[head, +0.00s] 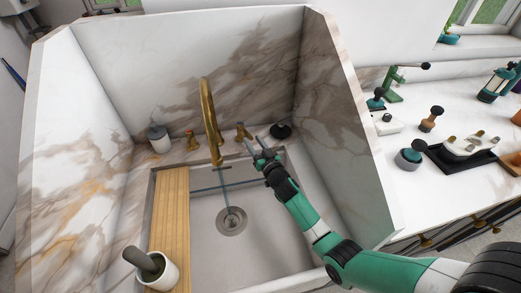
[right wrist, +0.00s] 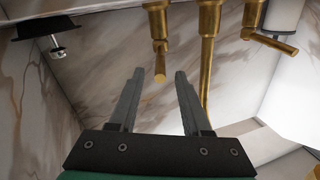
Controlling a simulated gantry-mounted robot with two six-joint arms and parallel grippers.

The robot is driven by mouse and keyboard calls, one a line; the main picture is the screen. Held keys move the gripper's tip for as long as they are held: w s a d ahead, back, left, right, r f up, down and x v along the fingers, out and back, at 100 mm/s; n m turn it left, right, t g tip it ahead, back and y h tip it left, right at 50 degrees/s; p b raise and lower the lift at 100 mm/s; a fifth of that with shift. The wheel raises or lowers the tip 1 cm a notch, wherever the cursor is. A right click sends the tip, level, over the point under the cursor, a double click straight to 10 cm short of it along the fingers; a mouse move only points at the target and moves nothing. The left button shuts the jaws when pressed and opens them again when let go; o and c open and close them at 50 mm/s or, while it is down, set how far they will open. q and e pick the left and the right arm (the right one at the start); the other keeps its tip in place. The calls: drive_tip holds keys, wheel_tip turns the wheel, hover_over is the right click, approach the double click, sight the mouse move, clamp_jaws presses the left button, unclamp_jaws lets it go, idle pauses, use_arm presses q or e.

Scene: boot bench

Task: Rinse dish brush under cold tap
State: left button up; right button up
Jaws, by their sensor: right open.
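The gold tap spout (head: 208,115) arches over the sink basin (head: 265,220). A gold tap handle (head: 243,132) stands right of the spout, and another (head: 192,139) stands left. My right gripper (head: 262,156) is open and empty beside the right handle. In the right wrist view, a gold lever (right wrist: 160,65) lies ahead of the gap between its fingertips (right wrist: 157,78); contact cannot be told. A thin streak hangs below the spout, possibly water. A thin bluish line crosses the basin; I cannot tell what it is. No dish brush can be clearly identified. My left gripper is not in view.
A wooden board (head: 172,220) covers the basin's left side. A white cup (head: 153,272) holding a grey-green object stands at the front. A soap dispenser (head: 158,138) and a black object (head: 281,130) sit behind. Marble walls surround the sink; the right counter is crowded.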

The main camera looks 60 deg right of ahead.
drive_tip(key=v, duration=0.9)
drive_tip(key=shift+p, duration=0.45)
drive_tip(key=shift+s+a, duration=0.1)
